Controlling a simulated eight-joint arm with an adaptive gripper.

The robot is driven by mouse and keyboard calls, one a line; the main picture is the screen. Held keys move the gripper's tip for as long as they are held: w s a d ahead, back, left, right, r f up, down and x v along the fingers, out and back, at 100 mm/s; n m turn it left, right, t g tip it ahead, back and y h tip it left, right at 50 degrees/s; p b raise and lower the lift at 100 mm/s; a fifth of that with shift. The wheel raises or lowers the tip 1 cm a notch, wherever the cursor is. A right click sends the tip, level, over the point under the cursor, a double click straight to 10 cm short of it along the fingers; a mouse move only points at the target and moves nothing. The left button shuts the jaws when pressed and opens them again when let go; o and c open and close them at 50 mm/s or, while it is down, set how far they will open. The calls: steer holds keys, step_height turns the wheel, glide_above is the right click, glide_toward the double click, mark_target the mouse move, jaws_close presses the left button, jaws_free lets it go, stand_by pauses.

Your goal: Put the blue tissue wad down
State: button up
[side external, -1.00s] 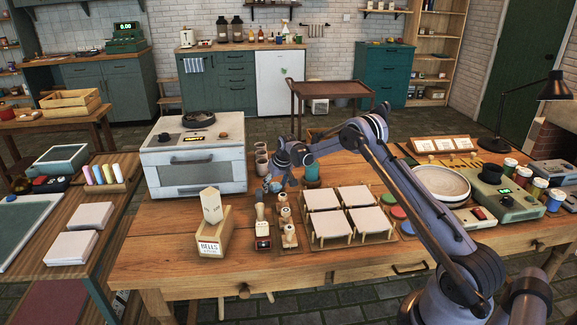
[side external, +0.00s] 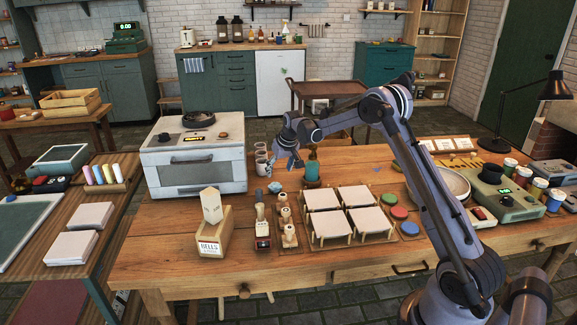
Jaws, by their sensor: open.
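The blue tissue wad (side external: 275,187) is a small pale blue crumple. It appears to rest on the wooden table (side external: 180,235), behind the small wooden stamps and left of the teal bottle. My gripper (side external: 287,166) is open and empty above and slightly right of the wad, with its fingers pointing down. A gap shows between the fingertips and the wad.
The teal bottle (side external: 312,172) stands close to the right of my gripper, and cups (side external: 261,160) stand close to its left. Wooden stamps (side external: 284,212) are in front. Several white tiles on stands (side external: 330,228) lie to the right. A white oven (side external: 195,160) stands at left.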

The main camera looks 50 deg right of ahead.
steer(key=s+a+r+n+t, duration=0.1)
steer(key=s+a+r, duration=0.5)
steer(key=a+r, duration=0.2)
steer(key=s+a+r+n, duration=0.1)
steer(key=s+a+r, duration=0.5)
steer(key=a+r, duration=0.25)
steer(key=s+a+f+n+t+y, duration=0.1)
steer(key=s+a+f, duration=0.1)
steer(key=s+a, duration=0.3)
steer(key=s+a+f+n+t, duration=0.1)
steer(key=s+a, duration=0.5)
steer(key=s, duration=0.8)
steer(key=shift+a+f+n+y, duration=0.3)
steer(key=shift+f+y, duration=0.1)
